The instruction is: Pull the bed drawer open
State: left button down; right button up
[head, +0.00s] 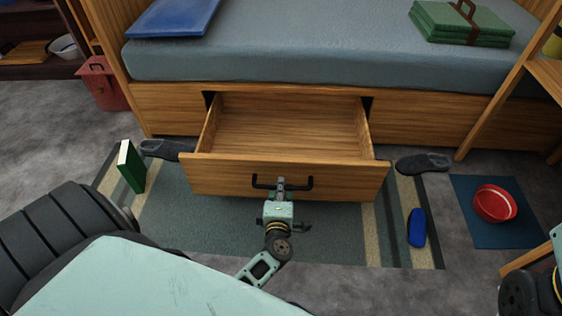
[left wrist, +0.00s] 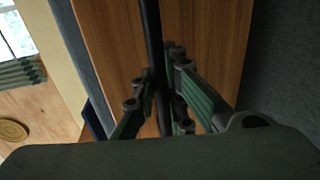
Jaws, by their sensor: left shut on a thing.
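The wooden bed drawer (head: 285,127) stands pulled out from under the bed in the head view, and its empty inside shows. Its black handle (head: 305,184) is on the middle of the front panel. My left gripper (head: 281,186) is shut on the handle. In the left wrist view the handle (left wrist: 151,40) runs as a dark bar between the green fingers of my left gripper (left wrist: 165,95), with the drawer's wooden front (left wrist: 205,45) behind. At the lower right of the head view, part of my right arm shows, but its gripper does not.
A striped rug (head: 330,235) lies under the drawer. On the floor are a green book (head: 131,166), two dark slippers (head: 422,163), a blue object (head: 417,228) and a red bowl (head: 494,204) on a blue mat. A wooden ladder (head: 507,85) stands at the right.

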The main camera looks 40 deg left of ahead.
pick_arm(q)
jog(key=c, duration=1.8)
grip_release()
jog(key=shift+o, duration=0.2)
jog(key=shift+s, duration=0.1)
